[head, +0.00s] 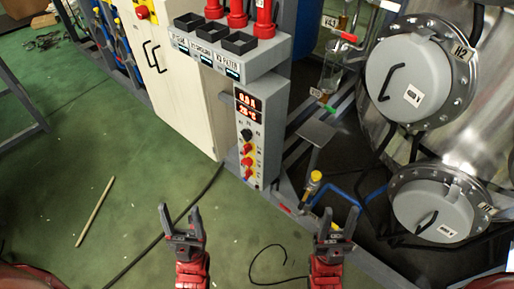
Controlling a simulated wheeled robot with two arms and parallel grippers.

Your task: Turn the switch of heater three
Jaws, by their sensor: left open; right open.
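A grey control box (262,130) stands at the middle of the head view, with a red lit display (247,104) on its front. Below the display is a column of knobs: a black knob (246,135) on top and several red ones (247,161) under it. I cannot read which one belongs to heater three. My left gripper (180,214) is open and empty, below and left of the box. My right gripper (338,219) is open and empty, below and right of it. Neither touches the box.
A white cabinet (170,85) stands left of the box. Steel vessels with round grey lids (408,78) fill the right. A yellow-topped valve (315,177) stands near my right gripper. A stick (95,212) lies on green floor.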

